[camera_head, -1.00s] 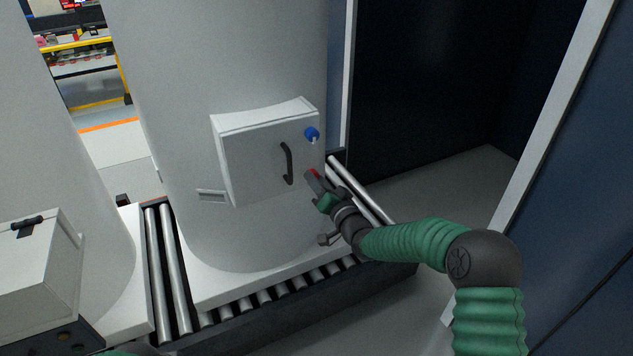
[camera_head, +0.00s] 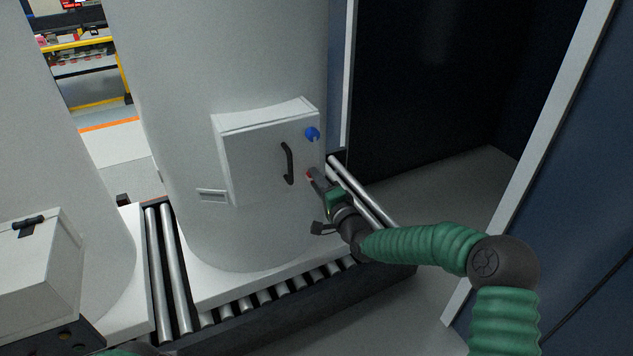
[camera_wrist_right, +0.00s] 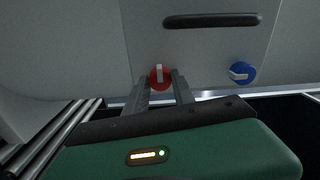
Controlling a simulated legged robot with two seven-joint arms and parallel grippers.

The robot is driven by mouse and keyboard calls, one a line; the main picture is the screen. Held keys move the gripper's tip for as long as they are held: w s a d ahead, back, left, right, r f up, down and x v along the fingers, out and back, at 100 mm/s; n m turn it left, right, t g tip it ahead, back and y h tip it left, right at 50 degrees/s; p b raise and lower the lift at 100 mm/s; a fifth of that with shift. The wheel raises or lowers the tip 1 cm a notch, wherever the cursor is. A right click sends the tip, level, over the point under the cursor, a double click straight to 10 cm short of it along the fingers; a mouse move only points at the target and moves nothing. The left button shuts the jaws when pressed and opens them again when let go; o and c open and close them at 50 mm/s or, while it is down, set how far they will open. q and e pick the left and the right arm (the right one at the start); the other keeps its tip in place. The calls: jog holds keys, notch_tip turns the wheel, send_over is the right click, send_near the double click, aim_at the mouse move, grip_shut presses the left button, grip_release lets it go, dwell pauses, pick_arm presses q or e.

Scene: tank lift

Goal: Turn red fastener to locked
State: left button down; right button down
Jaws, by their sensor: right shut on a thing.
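The red fastener (camera_wrist_right: 160,77) is a round knob with a white bar, on the lower right of the white box door (camera_head: 258,160) on the tank. In the wrist view its white bar runs straight up and down in the picture. My right gripper (camera_head: 311,176) reaches it from the lower right. In the wrist view the gripper's two fingers (camera_wrist_right: 161,80) stand on either side of the red fastener, shut on it. The blue fastener (camera_head: 312,134) sits above it on the door; it also shows in the wrist view (camera_wrist_right: 242,73). My left gripper is not in view.
A black handle (camera_head: 287,163) is on the door, left of the fasteners. The white tank (camera_head: 225,50) stands on a roller conveyor (camera_head: 170,265). A second tank with a box (camera_head: 35,270) is at the left. Grey floor is free at the right.

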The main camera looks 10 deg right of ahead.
jog(key=shift+d+f, duration=0.1)
jog(key=shift+f, duration=0.05)
dwell(0.3)
jog(key=c, duration=1.4)
grip_release()
jog(key=o, duration=0.3)
jog(key=shift+d, duration=0.1)
jog(key=shift+o, duration=0.2)
jog(key=v, duration=1.6)
jog(key=shift+s, duration=0.4)
